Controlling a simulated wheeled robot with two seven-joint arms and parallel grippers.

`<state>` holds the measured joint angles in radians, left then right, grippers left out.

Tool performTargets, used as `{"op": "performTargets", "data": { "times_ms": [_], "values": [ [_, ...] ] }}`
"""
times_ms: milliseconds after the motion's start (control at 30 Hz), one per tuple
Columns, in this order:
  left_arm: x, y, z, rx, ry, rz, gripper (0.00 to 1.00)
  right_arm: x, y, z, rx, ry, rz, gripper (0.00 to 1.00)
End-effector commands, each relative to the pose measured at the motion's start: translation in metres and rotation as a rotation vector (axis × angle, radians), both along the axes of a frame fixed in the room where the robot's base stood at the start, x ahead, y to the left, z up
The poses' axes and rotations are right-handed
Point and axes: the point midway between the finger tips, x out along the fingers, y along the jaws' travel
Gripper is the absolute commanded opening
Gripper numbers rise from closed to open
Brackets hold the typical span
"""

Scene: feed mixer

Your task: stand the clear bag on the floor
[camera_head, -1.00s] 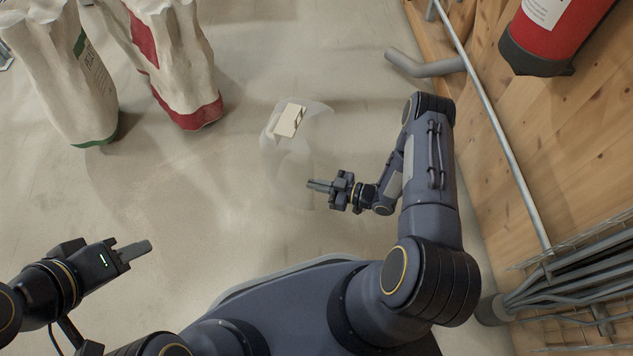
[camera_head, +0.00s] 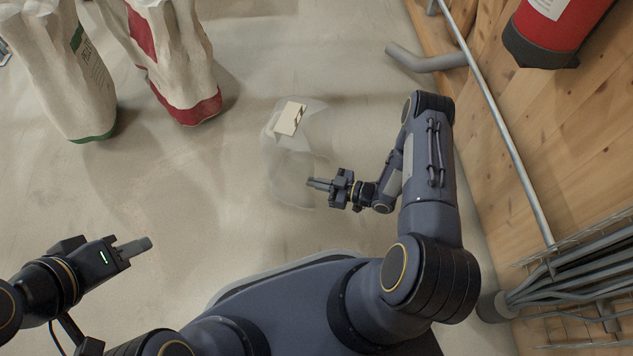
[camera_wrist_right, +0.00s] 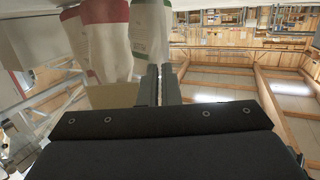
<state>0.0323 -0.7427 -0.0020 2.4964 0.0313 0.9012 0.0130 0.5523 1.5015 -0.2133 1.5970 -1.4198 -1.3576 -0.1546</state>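The clear bag (camera_head: 287,165) is see-through and faint, with a pale label or card (camera_head: 289,118) near its far end. It shows in the middle of the head view. My right gripper (camera_head: 313,183) is at the bag's near right side, its fingers close together and seemingly shut on the film. In the right wrist view the fingers (camera_wrist_right: 160,85) show only a narrow gap, and a tan panel (camera_wrist_right: 112,95) lies beside them. I cannot tell whether the bag's bottom touches the floor (camera_head: 210,190). My left gripper (camera_head: 143,246) is apart from it at lower left, seen edge-on.
A white sack with a green base (camera_head: 60,70) and one with a red base (camera_head: 175,60) stand at upper left. A wooden wall (camera_head: 550,140), a metal rail (camera_head: 500,135), a grey pipe (camera_head: 425,60) and a red extinguisher (camera_head: 555,30) are at right. Floor left of the bag is clear.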

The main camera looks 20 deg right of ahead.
Motion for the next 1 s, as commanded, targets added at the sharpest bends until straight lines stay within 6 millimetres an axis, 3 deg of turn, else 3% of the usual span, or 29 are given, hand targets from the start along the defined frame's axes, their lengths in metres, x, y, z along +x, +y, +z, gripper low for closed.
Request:
{"op": "performTargets", "data": {
  "times_ms": [200,433,767,1000],
  "values": [
    [0.0,0.0,-0.006,0.0,0.0,0.0,0.36,0.0,0.0,-0.005,0.0,-0.001,0.0,0.0],
    [0.0,0.0,-0.004,0.0,0.0,0.0,0.36,0.0,0.0,-0.004,0.0,0.0,0.0,0.29],
    [0.0,0.0,-0.002,0.0,0.0,0.0,0.36,-0.003,-0.004,-0.003,0.0,0.001,-0.002,0.29],
    [0.0,0.0,0.012,0.0,0.0,0.0,0.36,-0.026,-0.035,0.004,-0.002,0.001,-0.004,0.29]
  ]
}}
